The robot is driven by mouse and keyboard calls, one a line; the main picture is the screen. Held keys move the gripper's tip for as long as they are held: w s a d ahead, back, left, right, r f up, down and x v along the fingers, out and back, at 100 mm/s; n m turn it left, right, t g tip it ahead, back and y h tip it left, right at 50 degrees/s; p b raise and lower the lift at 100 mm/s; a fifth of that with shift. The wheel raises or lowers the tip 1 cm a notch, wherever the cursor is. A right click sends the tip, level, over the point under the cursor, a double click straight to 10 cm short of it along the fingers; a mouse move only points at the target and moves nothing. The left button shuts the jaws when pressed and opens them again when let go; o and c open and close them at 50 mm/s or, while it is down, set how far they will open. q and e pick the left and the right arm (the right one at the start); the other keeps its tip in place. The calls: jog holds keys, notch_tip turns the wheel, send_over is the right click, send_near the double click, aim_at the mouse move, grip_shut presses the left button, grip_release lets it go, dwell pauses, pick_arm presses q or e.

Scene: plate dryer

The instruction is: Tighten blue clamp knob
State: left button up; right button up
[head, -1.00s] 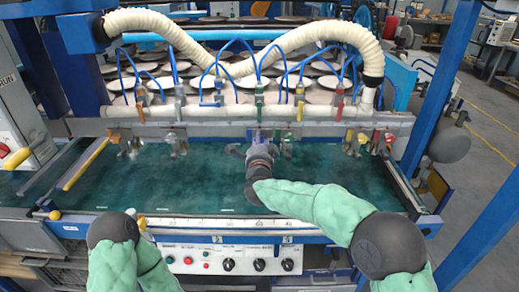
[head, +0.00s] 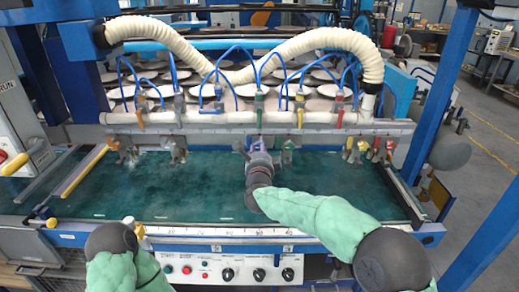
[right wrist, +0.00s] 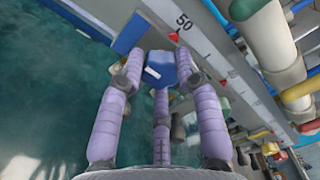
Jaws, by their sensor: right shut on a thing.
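The blue clamp knob (right wrist: 160,68) shows in the right wrist view, with a small white mark on its face. It sits at the fingertips of my right gripper (right wrist: 158,75), whose purple fingers close around it. In the head view my right gripper (head: 256,148) reaches over the green bed to the clamp row, near the middle. It hides the knob there. My left arm shows at the lower left of the head view, but its gripper cannot be made out.
Other coloured clamps, including yellow (head: 349,144) and green (head: 288,147), hang along the rail (head: 220,129). A scale with a "50" mark (right wrist: 183,20) runs beside the knob. The green bed (head: 150,190) is largely clear. White hoses (head: 235,75) arch above.

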jog(key=shift+f, duration=0.1)
jog(key=o, duration=1.2)
jog(key=shift+c, duration=0.2)
jog(key=shift+s, duration=0.1)
jog(key=s, duration=1.1)
jog(key=shift+s, duration=0.4)
